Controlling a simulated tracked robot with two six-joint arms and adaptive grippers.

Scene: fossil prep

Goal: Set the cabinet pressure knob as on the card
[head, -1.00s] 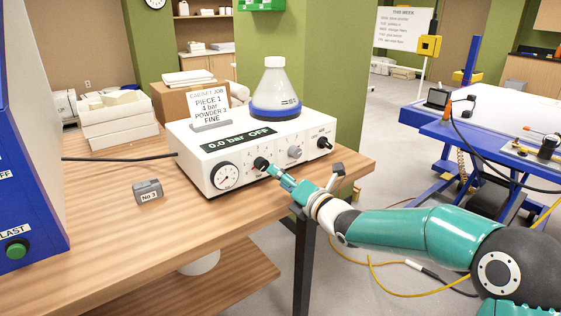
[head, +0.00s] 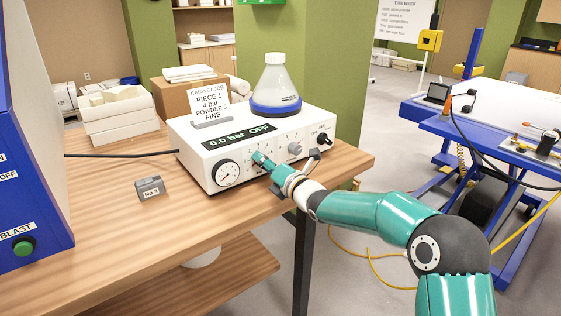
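The white control box (head: 200,170) stands on the wooden bench. Its dark display (head: 222,142) reads 0.0 bar OFF, and a round gauge (head: 228,173) sits at its left front. The card (head: 209,103) on top reads CABINET JOB, PIECE 1, 4 bar, POWDER 3, FINE. My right gripper (head: 260,158) is at the box front, just right of the gauge, with its teal fingers over the dark pressure knob. The fingers largely hide that knob, and I cannot tell whether they are closed on it. My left gripper is not in view.
A grey knob (head: 295,148) and a black knob (head: 323,139) are further right on the panel. A flask (head: 275,90) with a blue base stands on the box. A small No 3 block (head: 150,188) lies on the bench. A blue cabinet (head: 30,150) stands at left.

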